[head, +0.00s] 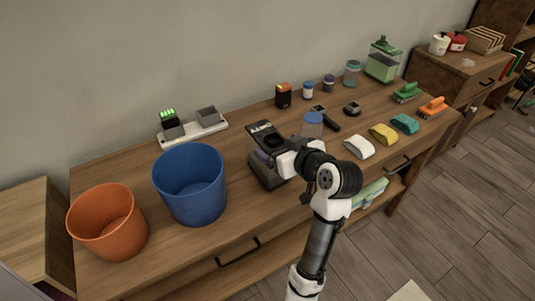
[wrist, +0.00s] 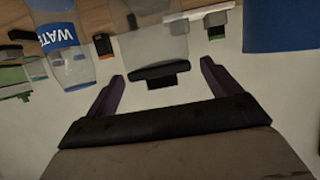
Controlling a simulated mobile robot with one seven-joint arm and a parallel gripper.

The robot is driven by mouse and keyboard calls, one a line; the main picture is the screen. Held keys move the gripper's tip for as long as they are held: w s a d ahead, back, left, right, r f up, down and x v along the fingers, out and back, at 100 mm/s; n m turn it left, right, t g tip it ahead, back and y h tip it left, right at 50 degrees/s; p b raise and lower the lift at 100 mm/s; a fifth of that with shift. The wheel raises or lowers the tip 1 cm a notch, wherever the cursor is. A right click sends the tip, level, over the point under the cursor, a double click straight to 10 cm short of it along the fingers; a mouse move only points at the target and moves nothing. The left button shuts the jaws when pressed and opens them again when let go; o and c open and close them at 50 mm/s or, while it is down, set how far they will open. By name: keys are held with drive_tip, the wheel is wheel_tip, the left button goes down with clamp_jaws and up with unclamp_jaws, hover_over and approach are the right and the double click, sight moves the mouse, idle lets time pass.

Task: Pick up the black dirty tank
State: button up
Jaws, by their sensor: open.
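The likely tank, with a black top and a black tab, stands on the wooden table; its black part (head: 267,136) shows just behind my gripper in the head view. In the wrist view its greyish see-through body and black rim (wrist: 165,71) lie ahead of the fingers, lined up with the gap. My gripper (head: 264,167) is open and empty, with purple fingers on either side of the tank in the wrist view (wrist: 162,70). I cannot tell how far the fingertips are from it. My gripper and arm hide its lower part in the head view.
A blue bin (head: 191,186) stands left of my gripper, and an orange bin (head: 108,224) further left. A clear water bottle (head: 312,126) stands close on the right. A white charging dock (head: 193,132) lies behind, near the wall. Several small items fill the table's right side.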

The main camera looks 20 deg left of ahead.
drive_tip(key=x, duration=0.2)
drive_tip(key=p+x, duration=0.1)
drive_tip(key=x, duration=0.2)
drive_tip(key=shift+s+d+f, duration=0.15)
drive_tip(key=shift+f, duration=0.15)
drive_tip(key=c, duration=1.6)
drive_tip(key=shift+r, duration=0.1)
